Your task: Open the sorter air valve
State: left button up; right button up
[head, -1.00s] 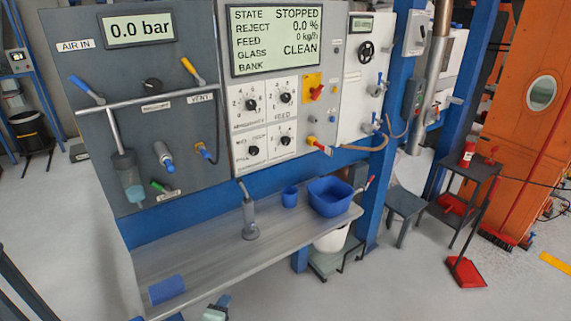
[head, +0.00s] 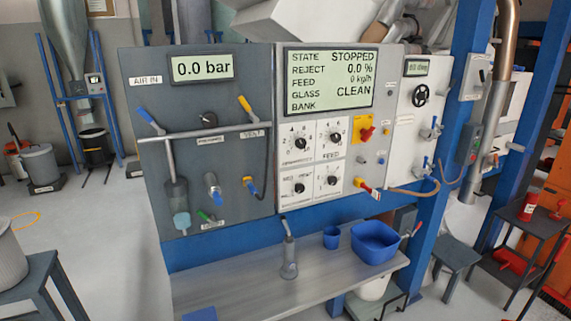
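The grey air panel (head: 225,140) stands at the centre left, with a display (head: 202,68) reading 0.0 bar. Under the AIR IN label (head: 145,82) a blue lever (head: 150,119) slants down to the right onto the horizontal pipe (head: 200,131). A yellow lever (head: 246,106) sits at the pipe's right end near the VENT label (head: 252,134). A dark knob (head: 208,119) lies between them. A filter bowl (head: 180,219) hangs below, beside a small green lever (head: 206,216). Neither of my grippers is in view.
The control panel (head: 372,135) to the right shows STOPPED and 0.0 %. A grey table (head: 40,280) stands at the lower left, with open floor between.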

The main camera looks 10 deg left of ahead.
aim_at(162, 128)
jog(key=j+u, duration=0.1)
jog(key=u, duration=0.65)
jog(key=j+u, duration=0.15)
jog(key=u, duration=0.25)
jog(key=i+l, duration=0.05)
